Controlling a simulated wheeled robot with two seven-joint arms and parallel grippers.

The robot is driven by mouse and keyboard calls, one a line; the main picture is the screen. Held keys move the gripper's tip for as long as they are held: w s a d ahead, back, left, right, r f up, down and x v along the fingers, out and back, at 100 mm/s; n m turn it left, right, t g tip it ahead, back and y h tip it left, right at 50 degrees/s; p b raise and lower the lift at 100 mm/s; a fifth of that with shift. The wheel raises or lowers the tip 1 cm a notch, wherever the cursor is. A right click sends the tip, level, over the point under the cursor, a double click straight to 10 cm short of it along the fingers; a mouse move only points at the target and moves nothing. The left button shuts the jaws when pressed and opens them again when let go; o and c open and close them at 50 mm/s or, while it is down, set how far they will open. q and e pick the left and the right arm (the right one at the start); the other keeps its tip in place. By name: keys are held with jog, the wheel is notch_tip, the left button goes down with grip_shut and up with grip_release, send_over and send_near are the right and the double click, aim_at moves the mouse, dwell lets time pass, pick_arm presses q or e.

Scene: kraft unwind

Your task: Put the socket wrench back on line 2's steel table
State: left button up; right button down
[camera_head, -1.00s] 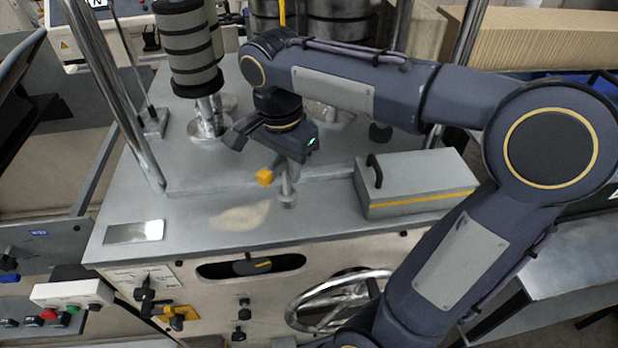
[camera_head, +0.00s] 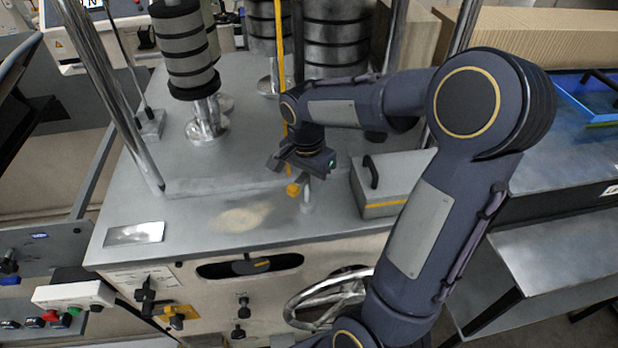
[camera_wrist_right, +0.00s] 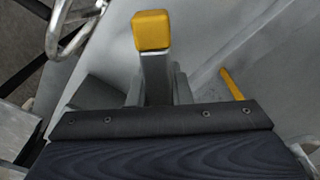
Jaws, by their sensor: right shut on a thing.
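The socket wrench (camera_head: 307,200) is in my right gripper (camera_head: 304,177), over the grey machine top in the head view. Its steel shaft hangs down and a yellow end sticks out to the left. In the right wrist view the yellow end (camera_wrist_right: 152,31) and grey bar of the wrench stand out in front of my gripper (camera_wrist_right: 155,100); the fingers are mostly hidden. A grey steel table (camera_head: 560,275) is at the lower right; no label shows that it is line 2's. My left gripper is out of view.
A grey box with a black handle (camera_head: 398,178) stands just right of my gripper. Black-banded rollers (camera_head: 185,55) and a yellow upright bar (camera_head: 281,70) stand behind. A handwheel (camera_head: 330,300) is on the machine front. A blue tray (camera_head: 590,100) is at the far right.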

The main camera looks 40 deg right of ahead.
jog(key=c, duration=1.8)
grip_release()
jog(key=shift+f, duration=0.15)
jog(key=o, duration=0.5)
jog(key=r, duration=1.1)
jog(key=shift+a+r, duration=0.4)
jog(key=shift+s+r, duration=0.2)
jog(key=s+a+f+n+t+y, duration=0.1)
jog(key=s+a+f+n, duration=0.1)
jog(key=s+a+n, duration=0.2)
jog(key=s+a+f+n+t+y, duration=0.2)
jog(key=s+a+f+n, duration=0.1)
jog(key=s, duration=0.3)
jog(key=s+a+f+n+t+y, duration=0.1)
jog(key=s+a+f+n+t, duration=0.1)
jog(key=s+a+n, duration=0.3)
jog(key=shift+f+n+y, duration=0.15)
jog(key=shift+n+y, duration=0.15)
jog(key=shift+n, duration=0.3)
